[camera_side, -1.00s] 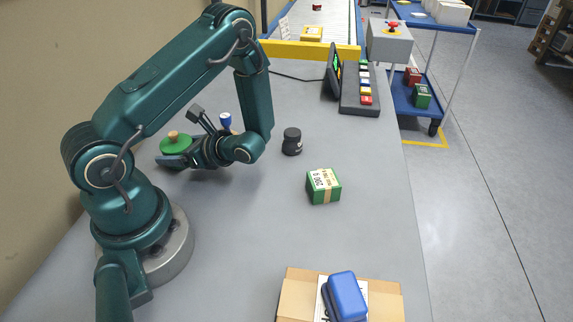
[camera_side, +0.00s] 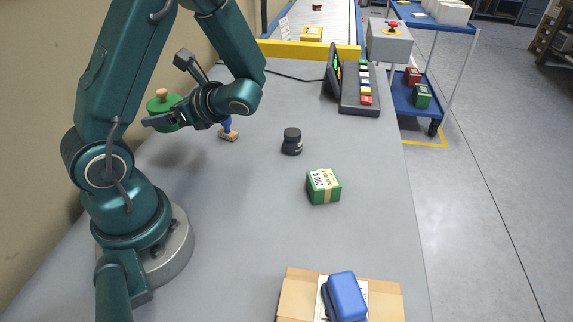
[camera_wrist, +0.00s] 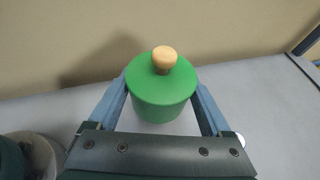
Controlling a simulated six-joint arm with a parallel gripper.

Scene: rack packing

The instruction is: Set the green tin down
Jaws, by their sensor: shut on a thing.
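The green tin (camera_side: 164,112) is round, with a green lid and a pale wooden knob. My gripper (camera_side: 162,122) is shut on it and holds it raised above the grey table, near the wall at the left in the side view. In the wrist view the green tin (camera_wrist: 162,85) sits upright between the two fingers of my gripper (camera_wrist: 163,105), one on each side. The tin's underside is hidden.
A stamp with a blue handle (camera_side: 228,133) stands on the grey table (camera_side: 235,230), close to my gripper. A black jar (camera_side: 292,142) and a green box (camera_side: 323,186) stand further right. A cardboard box (camera_side: 297,292) with a blue case (camera_side: 346,296) is at the front. Table between is clear.

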